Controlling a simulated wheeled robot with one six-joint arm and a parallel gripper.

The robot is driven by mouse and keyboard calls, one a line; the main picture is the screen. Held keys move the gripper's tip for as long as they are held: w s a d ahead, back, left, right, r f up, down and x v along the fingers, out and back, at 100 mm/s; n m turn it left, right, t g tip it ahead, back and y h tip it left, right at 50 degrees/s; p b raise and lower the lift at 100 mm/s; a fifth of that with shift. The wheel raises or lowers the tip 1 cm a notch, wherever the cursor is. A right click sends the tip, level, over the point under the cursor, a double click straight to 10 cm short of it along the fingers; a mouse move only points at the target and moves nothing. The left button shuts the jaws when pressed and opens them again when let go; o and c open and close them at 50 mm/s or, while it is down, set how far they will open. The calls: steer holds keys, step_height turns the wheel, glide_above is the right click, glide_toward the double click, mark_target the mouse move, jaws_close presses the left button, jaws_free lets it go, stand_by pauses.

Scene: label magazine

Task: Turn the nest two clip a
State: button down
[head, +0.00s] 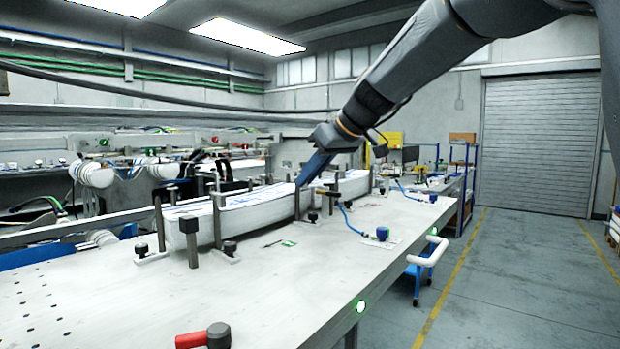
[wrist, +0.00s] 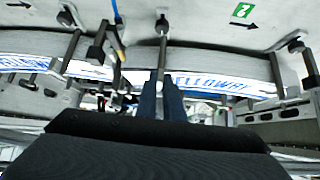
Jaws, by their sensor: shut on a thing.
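My gripper (head: 308,178) reaches down over the white bundle from behind. In the wrist view its dark blue fingers (wrist: 163,103) are shut on the upper end of an upright clip bar (wrist: 161,62). That clip has a black knob (wrist: 162,24) on the table side; the head view shows the knob (head: 313,217) too. A green nest label marked 2 (wrist: 242,10) with a black arrow lies beside this clip; it also shows small in the head view (head: 289,243). The fingers hide part of the bar's end.
A long white bundle with blue lettering (head: 250,212) lies between upright posts. Other clips stand near, one with a knob (head: 229,247) and one in the wrist view (wrist: 297,46). The front tabletop (head: 130,300) is mostly clear.

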steer(key=shift+s+a+m+t+h+b, duration=0.2)
steer(key=shift+a+m+h, duration=0.55)
steer(key=shift+m+h, duration=1.5)
steer(key=shift+s+a+m+t+h+b, duration=0.15)
steer(key=shift+a+m+t+h, duration=0.25)
steer(key=shift+a+m+h, duration=1.7)
steer(key=shift+d+m+t+h+b, duration=0.45)
steer(key=shift+m+h, duration=0.8)
steer(key=shift+m, duration=2.3)
steer(key=shift+d+g, duration=0.1)
steer(key=shift+g, duration=0.15)
steer(key=c, duration=1.9)
jaws_free()
steer(key=shift+o, duration=0.2)
steer(key=b+v, duration=0.1)
steer(key=v, duration=0.6)
steer(key=shift+s+a+r, duration=0.25)
